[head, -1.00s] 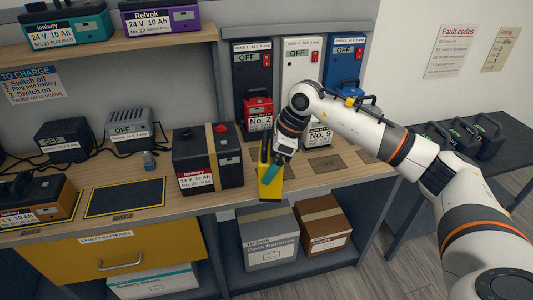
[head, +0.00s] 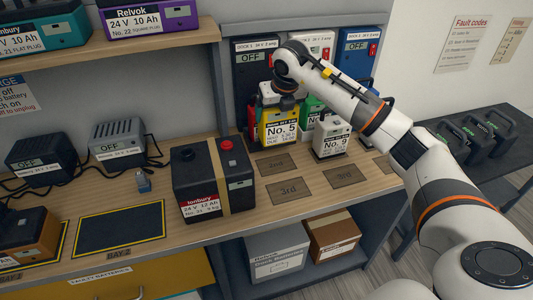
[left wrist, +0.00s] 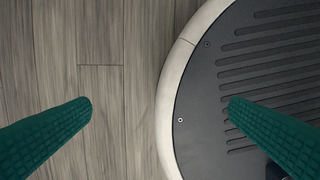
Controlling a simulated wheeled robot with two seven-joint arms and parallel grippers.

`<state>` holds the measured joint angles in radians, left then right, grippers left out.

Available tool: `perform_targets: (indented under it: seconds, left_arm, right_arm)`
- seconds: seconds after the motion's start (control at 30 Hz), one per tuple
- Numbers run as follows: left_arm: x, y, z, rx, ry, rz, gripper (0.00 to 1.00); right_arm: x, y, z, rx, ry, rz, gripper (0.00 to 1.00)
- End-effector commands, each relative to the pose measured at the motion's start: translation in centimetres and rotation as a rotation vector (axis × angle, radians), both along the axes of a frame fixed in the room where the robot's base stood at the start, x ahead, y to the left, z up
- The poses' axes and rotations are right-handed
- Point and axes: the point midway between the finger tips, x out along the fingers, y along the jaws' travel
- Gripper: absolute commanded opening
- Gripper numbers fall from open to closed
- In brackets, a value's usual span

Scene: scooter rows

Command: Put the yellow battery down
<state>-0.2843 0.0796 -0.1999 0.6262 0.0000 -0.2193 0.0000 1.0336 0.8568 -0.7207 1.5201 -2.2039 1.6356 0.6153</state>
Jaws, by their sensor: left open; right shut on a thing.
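The yellow battery (head: 279,130), labelled No. 5, is upright at the back of the bench, just behind the left "2nd" square (head: 273,164). My right gripper (head: 284,103) is at its top, shut on it; the fingertips are mostly hidden by my wrist. I cannot tell whether its base touches the bench. A red battery (head: 252,120) shows partly behind it, in front of the left black dock (head: 250,72). In the left wrist view my left gripper (left wrist: 160,104) is open and empty, its green fingers wide apart above the floor and my base.
A white battery (head: 332,139), No. 9, stands close on the right, with a green one (head: 311,112) behind. A large strapped black battery (head: 213,178) stands to the left. The "3rd" squares (head: 290,190) in front are bare. Chargers (head: 118,143) and cables lie further left.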

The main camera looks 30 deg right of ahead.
Motion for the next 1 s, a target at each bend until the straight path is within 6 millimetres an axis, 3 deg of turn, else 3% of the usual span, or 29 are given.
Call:
perform_targets:
  seconds: [0.07, 0.43, 1.0]
  left_arm:
    - [0.0, 0.0, 0.1, 0.0, 0.0, 0.0, 1.0]
    - [-2.7, 0.2, 0.7, 0.004, 0.04, 0.0, 1.0]
    - [-1.1, 0.0, 1.4, 0.0, 0.015, 0.0, 1.0]
  right_arm:
    - [0.1, -0.1, 0.1, 0.001, -0.006, -0.004, 0.21]
    - [0.1, -0.1, -5.1, 0.002, -0.006, -0.004, 0.21]
    - [0.1, 0.0, -9.6, 0.001, -0.009, -0.003, 0.21]
